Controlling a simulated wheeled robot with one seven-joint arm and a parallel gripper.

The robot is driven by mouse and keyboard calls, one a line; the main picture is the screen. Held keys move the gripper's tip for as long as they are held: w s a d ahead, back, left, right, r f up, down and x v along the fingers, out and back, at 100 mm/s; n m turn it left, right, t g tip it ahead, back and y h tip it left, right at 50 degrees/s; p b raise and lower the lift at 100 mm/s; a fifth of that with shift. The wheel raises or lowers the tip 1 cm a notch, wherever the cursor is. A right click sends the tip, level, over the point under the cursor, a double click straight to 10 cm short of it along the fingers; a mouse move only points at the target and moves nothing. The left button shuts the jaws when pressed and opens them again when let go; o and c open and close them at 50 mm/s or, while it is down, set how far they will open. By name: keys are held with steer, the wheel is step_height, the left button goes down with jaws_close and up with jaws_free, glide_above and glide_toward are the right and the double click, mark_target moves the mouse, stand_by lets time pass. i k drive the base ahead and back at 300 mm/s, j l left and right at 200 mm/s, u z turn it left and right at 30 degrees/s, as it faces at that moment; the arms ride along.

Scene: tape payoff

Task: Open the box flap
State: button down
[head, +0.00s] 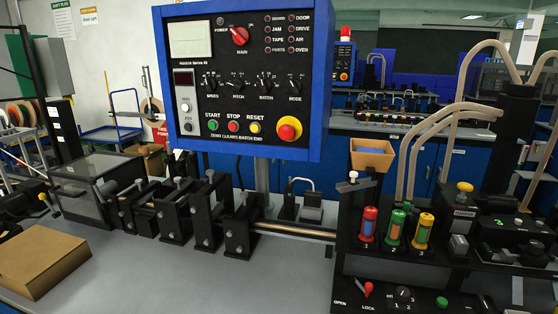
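A brown cardboard box (42,262) sits on the grey bench at the lower left. Its top looks flat and closed, and I cannot make out a separate flap edge. Its left part is cut off by the picture's edge. A dark-framed case (88,186) with a clear top stands behind it, also looking closed. My gripper is not in view.
A blue control panel (240,80) stands over black roller brackets (172,215) and a metal rod (295,229). At the right is a black station with red, green and yellow cylinders (397,229). The grey bench top (200,285) is clear at the front middle.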

mark_target(24, 256)
steer(key=j+u, duration=0.1)
steer(key=u, duration=1.35)
steer(key=i+j+u, duration=0.15)
steer(key=i, duration=0.65)
steer(key=i+j+u, duration=0.2)
steer(key=i, duration=0.6)
